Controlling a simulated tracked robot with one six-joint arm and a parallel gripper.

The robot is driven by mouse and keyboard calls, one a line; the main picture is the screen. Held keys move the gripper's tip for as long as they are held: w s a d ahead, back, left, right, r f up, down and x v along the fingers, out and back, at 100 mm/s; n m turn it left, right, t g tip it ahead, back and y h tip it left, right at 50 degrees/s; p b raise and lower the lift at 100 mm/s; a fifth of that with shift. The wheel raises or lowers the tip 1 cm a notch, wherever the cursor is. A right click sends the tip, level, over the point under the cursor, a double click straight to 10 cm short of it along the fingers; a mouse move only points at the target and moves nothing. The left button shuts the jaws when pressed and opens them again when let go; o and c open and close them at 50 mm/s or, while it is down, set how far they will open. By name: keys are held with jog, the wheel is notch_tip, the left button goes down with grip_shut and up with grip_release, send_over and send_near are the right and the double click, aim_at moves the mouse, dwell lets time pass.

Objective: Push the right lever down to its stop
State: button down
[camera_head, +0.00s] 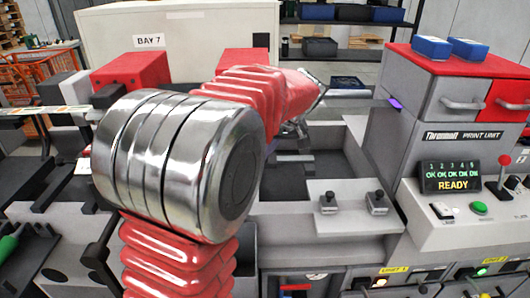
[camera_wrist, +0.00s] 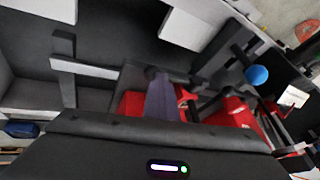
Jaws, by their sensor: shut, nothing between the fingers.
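A lever with a red ball knob (camera_head: 504,161) stands upright on the control panel at the right of the head view, under the print unit. A rod with a blue ball knob (camera_wrist: 257,75) shows at the right of the wrist view. I cannot tell which of these is the right lever. My gripper (camera_wrist: 156,73) is shut and empty, its fingers pointing up the wrist view. In the head view it is mostly hidden behind my red-sleeved arm, which reaches over the machine's middle. It appears apart from both knobs.
The print unit (camera_head: 454,137) stands at the right, with blue boxes on its red top. Beside the red knob are a READY display (camera_head: 450,177) and a green button (camera_head: 479,208). Two small clamps stand on a pale plate (camera_head: 352,223). An open recess lies behind the plate.

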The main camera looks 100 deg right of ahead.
jog(key=shift+a+f, duration=0.15)
jog(key=shift+f, duration=0.1)
jog(key=w+v, duration=0.1)
jog(key=v, duration=1.2)
jog(key=shift+w+r, duration=0.3)
jog(key=shift+r, duration=0.1)
jog(key=shift+a, duration=0.1)
